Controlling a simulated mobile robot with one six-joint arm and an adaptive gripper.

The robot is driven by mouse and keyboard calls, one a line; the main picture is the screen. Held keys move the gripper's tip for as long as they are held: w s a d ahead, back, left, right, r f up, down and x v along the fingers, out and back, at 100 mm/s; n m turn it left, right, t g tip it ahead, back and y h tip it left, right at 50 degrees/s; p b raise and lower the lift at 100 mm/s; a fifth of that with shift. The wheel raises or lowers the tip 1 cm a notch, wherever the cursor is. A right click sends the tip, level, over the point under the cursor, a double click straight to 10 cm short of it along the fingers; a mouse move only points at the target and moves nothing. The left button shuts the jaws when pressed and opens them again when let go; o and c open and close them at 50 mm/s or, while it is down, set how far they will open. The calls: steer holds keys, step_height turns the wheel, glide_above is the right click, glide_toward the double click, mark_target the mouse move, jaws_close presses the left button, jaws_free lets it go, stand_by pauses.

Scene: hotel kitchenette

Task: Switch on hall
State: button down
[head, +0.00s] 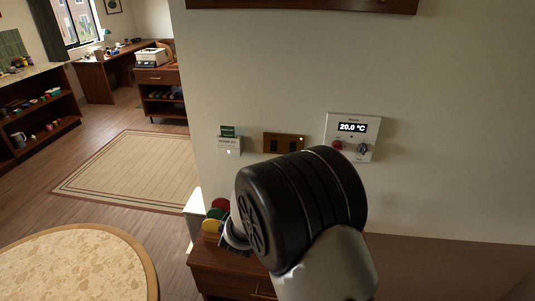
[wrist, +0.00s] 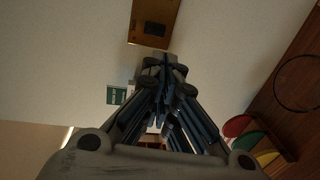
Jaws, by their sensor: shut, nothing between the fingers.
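A brown wooden switch plate (head: 284,143) is on the wall between a card holder and a thermostat. It has dark switches, and a small light glows near its right end. I cannot read any hall label. In the wrist view part of the plate (wrist: 140,20) shows at the top edge, with one dark switch (wrist: 154,29) on it. My gripper (wrist: 164,64) is shut and empty, its fingertips just below the plate in that picture. I cannot tell whether they touch it. In the head view my wrist hides most of the gripper.
A white thermostat (head: 353,137) reads 20.0 °C to the right. A holder with a green card (head: 228,131) is to the left. Below stands a wooden cabinet (head: 215,262) with red, green and yellow round items. A round table (head: 75,268) is at lower left.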

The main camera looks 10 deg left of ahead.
mark_target(270, 149)
steer(key=w, duration=0.4)
steer(key=w+f, duration=0.1)
steer(key=w, duration=0.9)
steer(key=shift+d+f, duration=0.2)
steer(key=shift+f, duration=0.15)
steer(key=shift+f+b, duration=0.1)
steer(key=shift+b, duration=0.45)
